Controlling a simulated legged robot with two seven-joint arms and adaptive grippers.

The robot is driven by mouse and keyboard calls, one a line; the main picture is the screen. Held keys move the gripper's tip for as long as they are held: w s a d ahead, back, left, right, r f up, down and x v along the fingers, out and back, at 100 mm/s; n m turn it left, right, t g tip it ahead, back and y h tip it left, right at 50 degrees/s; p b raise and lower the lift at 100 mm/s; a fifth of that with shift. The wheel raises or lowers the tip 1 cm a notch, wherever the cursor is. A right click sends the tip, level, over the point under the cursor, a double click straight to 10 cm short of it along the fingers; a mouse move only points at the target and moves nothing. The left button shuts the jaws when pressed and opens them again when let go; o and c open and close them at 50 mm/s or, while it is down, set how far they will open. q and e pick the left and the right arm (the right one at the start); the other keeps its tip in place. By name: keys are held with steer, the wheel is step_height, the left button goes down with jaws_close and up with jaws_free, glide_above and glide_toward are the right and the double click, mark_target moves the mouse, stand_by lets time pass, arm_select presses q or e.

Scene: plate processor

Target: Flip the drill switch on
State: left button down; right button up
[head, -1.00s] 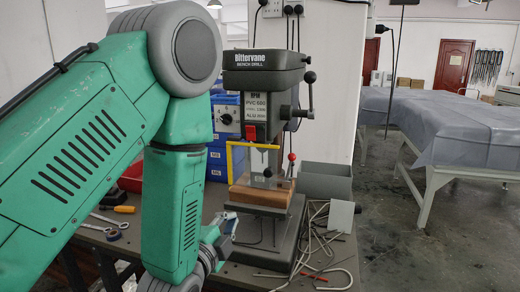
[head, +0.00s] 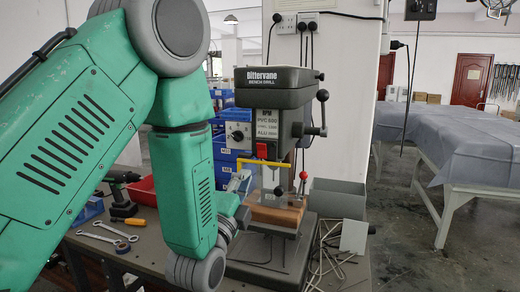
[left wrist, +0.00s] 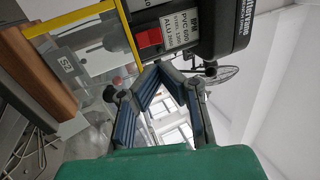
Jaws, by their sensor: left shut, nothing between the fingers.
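The grey bench drill (head: 270,88) stands upright on the bench. Its red switch (head: 262,151) is on the front of the drill head, beside the white label, and it also shows in the left wrist view (left wrist: 149,38). Whether the switch is on or off is too small to tell. My left gripper (head: 240,178) is lower and to the left of the switch in the head view. In the left wrist view its blue-padded fingers (left wrist: 158,70) come together at the tips, empty, with the switch just beyond them and apart. My right gripper is not in view.
A yellow guard bar (head: 265,162) crosses below the switch, above a wooden block (head: 275,214). The feed lever (head: 322,97) is on the drill's right. Blue bins (head: 222,150) stand behind. Wrenches (head: 105,232), a cordless drill (head: 122,190) and metal rods lie on the bench (head: 140,262).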

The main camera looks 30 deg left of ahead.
mark_target(261, 146)
arm_select(q)
steer(key=x, duration=0.3)
steer(key=p+x, duration=0.1)
steer(key=x, duration=0.5)
steer(key=shift+w+a, duration=0.25)
steer(key=shift+a, duration=0.15)
steer(key=shift+w+r, duration=0.2)
steer(key=shift+w, duration=0.2)
steer(key=p, duration=0.2)
steer(key=shift+w+r+g+p, duration=0.25)
steer(key=shift+r+g+p, duration=0.05)
steer(key=shift+r+g, duration=0.1)
steer(key=shift+f, duration=0.3)
